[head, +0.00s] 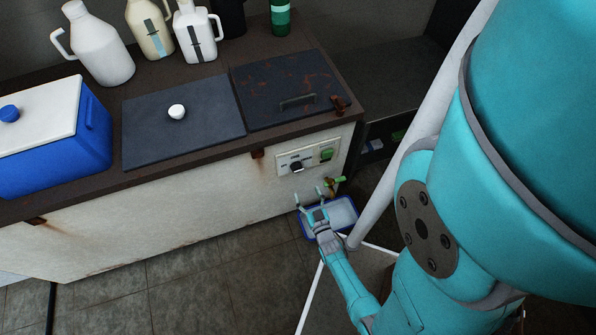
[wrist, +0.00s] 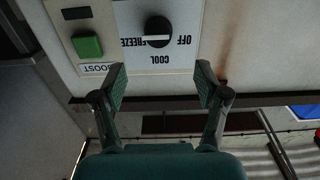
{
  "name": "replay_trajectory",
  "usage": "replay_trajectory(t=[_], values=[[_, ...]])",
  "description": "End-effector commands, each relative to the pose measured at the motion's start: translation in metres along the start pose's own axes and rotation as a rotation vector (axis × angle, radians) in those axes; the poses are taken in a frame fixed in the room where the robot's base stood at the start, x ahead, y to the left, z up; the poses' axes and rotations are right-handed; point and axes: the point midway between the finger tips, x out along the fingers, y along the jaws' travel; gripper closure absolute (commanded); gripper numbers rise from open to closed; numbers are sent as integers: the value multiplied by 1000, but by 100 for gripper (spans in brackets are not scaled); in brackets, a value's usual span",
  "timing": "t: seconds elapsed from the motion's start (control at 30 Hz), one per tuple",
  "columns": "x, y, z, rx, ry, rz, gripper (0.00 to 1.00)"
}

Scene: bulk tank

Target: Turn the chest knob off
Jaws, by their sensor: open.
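The black chest knob (head: 296,166) sits on a pale control panel on the chest's front, near its right end. In the wrist view the knob (wrist: 158,30) shows upside-down labels: OFF at right, FREEZE at left, COOL below. Its white bar lies level across it, between FREEZE and OFF; I cannot tell which end is the pointer. My gripper (head: 309,195) is open and empty, just below and in front of the panel. In the wrist view its fingertips (wrist: 161,75) are spread to either side of the knob's line, apart from it.
A green BOOST switch (wrist: 88,46) is beside the knob; it also shows in the head view (head: 327,155). A brass tap (head: 334,186) and a blue-rimmed tray (head: 343,213) are below. A blue cooler (head: 55,155) and white jugs (head: 103,50) stand on the chest top.

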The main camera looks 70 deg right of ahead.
Motion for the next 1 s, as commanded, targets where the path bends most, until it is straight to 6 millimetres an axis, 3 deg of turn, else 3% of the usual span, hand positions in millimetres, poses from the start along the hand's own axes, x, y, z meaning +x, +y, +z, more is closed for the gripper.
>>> replay_trajectory(t=[0.17, 0.6, 0.8, 1.0], values=[[16, 2, 1, 0, 3, 4, 26], [89, 2, 0, 1, 2, 4, 26], [105, 2, 1, 0, 0, 4, 26], [109, 2, 1, 0, 0, 4, 26]])
